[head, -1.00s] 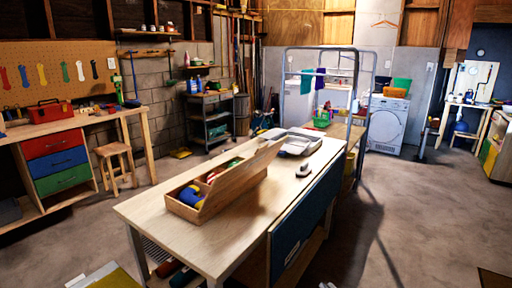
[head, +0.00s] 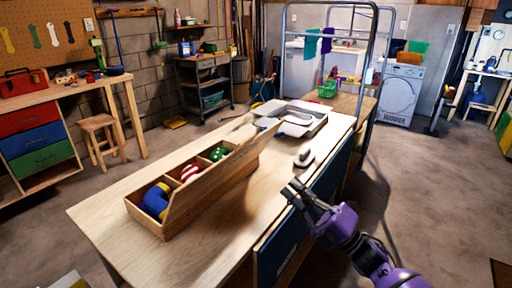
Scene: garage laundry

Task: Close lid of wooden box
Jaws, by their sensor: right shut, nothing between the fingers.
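The wooden box (head: 152,221) stands on the light wooden table (head: 105,213) in the head view. Its lid (head: 215,182) is open and stands tilted up along the box's right side. Inside are a blue and yellow item (head: 157,199), a red and white striped item (head: 191,172) and a green item (head: 219,154) in separate compartments. My right gripper (head: 292,190) is shut and empty. It is near the table's right edge, to the right of the lid and apart from it. My left gripper is not in view.
A grey tray-like object (head: 296,117) lies at the table's far end. A small grey and white object (head: 304,158) lies near the right edge. A metal rack (head: 374,60) stands behind. The table's near surface is clear.

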